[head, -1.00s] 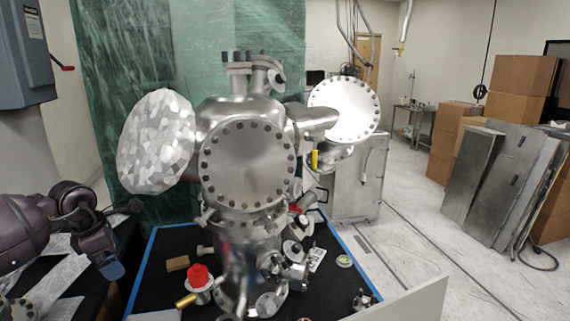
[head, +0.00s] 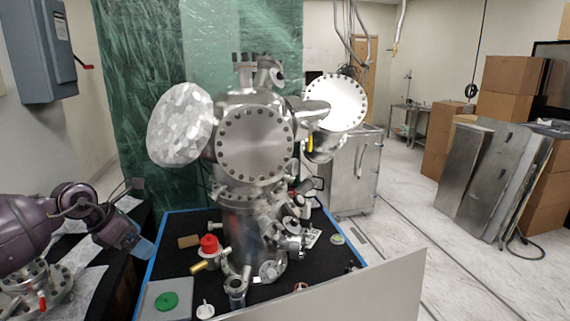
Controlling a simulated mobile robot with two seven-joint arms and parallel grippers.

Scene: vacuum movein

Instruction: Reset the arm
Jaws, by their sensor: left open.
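My left gripper (head: 141,247) is at the end of my purple arm, which comes in from the left edge. It is open, with nothing seen between its fingers. It hangs left of the black table (head: 186,222), apart from the metal vacuum chamber (head: 255,145). The chamber stands upright on this blue-edged table. My right gripper is not in view.
Near the chamber's foot are a red-capped part (head: 209,243), a tan block (head: 188,241) and a grey tray (head: 155,291) with a green disc. A pale panel (head: 350,288) crosses the lower right.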

